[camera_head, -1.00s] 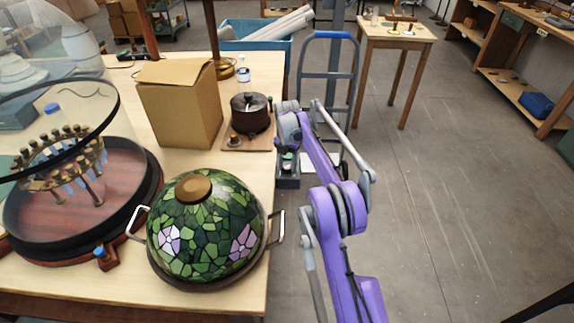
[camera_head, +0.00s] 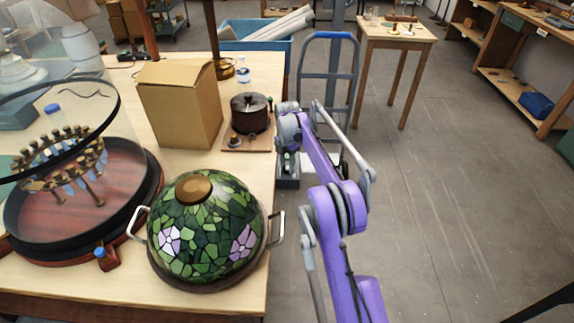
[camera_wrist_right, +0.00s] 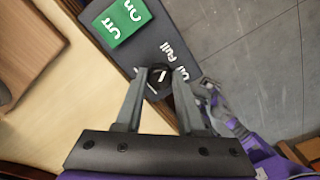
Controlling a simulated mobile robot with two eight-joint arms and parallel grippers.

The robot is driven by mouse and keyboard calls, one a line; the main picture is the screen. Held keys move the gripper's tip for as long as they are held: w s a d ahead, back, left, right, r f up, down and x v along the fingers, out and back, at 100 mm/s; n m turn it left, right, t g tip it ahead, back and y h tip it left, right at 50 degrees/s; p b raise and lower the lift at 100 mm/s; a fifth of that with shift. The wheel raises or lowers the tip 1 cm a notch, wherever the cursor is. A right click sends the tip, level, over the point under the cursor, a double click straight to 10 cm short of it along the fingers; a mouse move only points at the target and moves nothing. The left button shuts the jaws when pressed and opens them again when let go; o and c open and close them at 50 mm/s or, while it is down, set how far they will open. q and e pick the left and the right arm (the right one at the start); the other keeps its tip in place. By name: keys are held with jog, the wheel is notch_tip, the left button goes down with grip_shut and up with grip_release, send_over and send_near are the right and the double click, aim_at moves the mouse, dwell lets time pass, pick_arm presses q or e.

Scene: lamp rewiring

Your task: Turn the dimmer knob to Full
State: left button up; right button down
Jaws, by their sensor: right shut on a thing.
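The dimmer is a dark grey box (camera_wrist_right: 182,22) by the table edge in the right wrist view, with a green rocker switch (camera_wrist_right: 122,20) lettered On and Off. White lettering by the knob includes "Full". The black dimmer knob (camera_wrist_right: 160,84) sits between the fingertips of my right gripper (camera_wrist_right: 165,76), which is shut on it. A pale mark shows on the knob; its exact pointing is too small to tell. In the head view the dimmer box (camera_head: 288,183) is partly hidden by my right arm. My left gripper is out of view.
A green stained-glass lampshade (camera_head: 205,235) with side handles stands at the table's front. A cardboard box (camera_head: 180,105) and a dark round pot-like part (camera_head: 250,115) stand behind. A glass-covered round stand (camera_head: 75,215) is at left.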

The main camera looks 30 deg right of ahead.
jog(key=m, duration=0.6)
jog(key=shift+m, duration=0.3)
jog(key=m, duration=0.6)
jog(key=shift+p, duration=0.3)
jog(key=m, duration=0.5)
jog(key=shift+s+m, duration=0.1)
jog(key=shift+m, duration=0.3)
jog(key=m, duration=1.2)
jog(key=shift+a+m, duration=0.1)
jog(key=shift+m, duration=0.2)
jog(key=m, duration=1.2)
jog(key=shift+m, duration=0.4)
jog(key=m, duration=0.5)
jog(key=shift+m, duration=0.4)
